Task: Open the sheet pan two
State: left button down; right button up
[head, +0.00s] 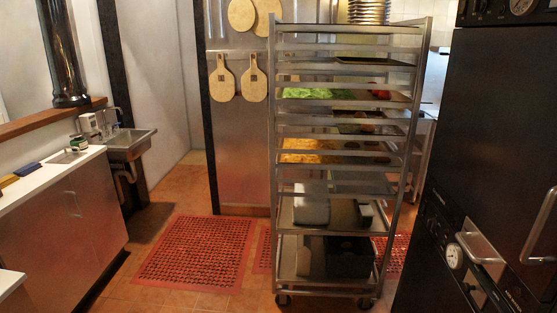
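A tall metal rack on wheels (425,70) stands in the middle of the head view, with several sheet pans slid onto its rails. One upper pan (372,94) carries green and red food. A middle pan (300,150) carries yellow and brown food. A lower pan (290,210) holds dark and grey boxes. I cannot tell which of them is sheet pan two. Neither of my grippers shows in the head view.
A black oven (490,130) with metal handles stands close at the right. A white counter (50,178) and a sink (130,140) are at the left. Red mats (195,252) lie on the tiled floor. Open floor lies before the rack. Wooden boards (254,80) hang behind.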

aim_at(343, 218)
jog(key=i+u, duration=0.25)
jog(key=i, duration=0.45)
jog(key=i+u, duration=0.2)
jog(key=i, duration=0.45)
jog(key=i+j+z, duration=0.2)
jog(key=i+z, duration=0.15)
jog(key=i, duration=0.25)
jog(key=i+j+z, duration=0.4)
jog(key=i, duration=0.2)
jog(key=i+j+z, duration=0.35)
jog(key=i+j, duration=0.15)
